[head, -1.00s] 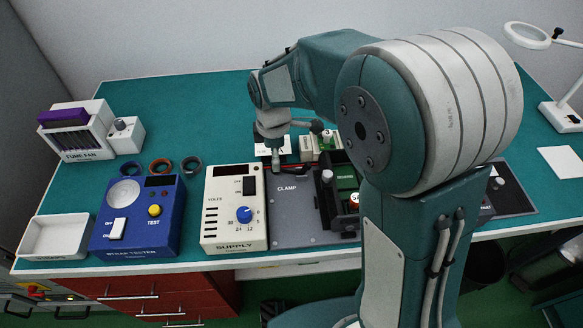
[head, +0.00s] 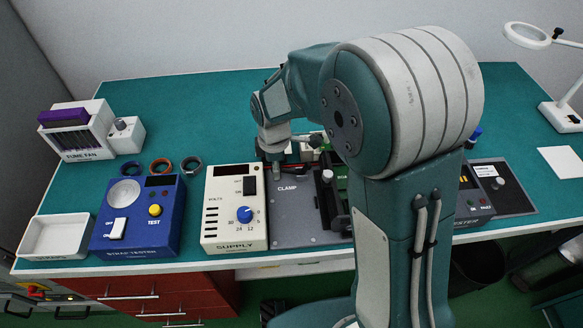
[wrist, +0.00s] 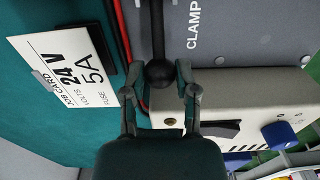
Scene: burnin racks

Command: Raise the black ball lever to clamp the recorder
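The black ball (wrist: 158,73) of the lever shows in the wrist view at the end of a dark rod. The rod runs up the picture over the grey clamp plate (wrist: 230,25), marked CLAMP. My gripper (wrist: 160,75) has one finger on each side of the ball, with what look like thin gaps. In the head view my gripper (head: 277,172) points down at the left edge of the clamp plate (head: 292,218), and the ball cannot be made out there. My arm hides the plate's right side; I cannot clearly identify the recorder.
The cream supply box (head: 233,212) stands close left of the clamp plate, and its edge (wrist: 240,85) is near my right finger in the wrist view. A job card (wrist: 68,72) lies on the other side. The blue strap tester (head: 137,218) is farther left.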

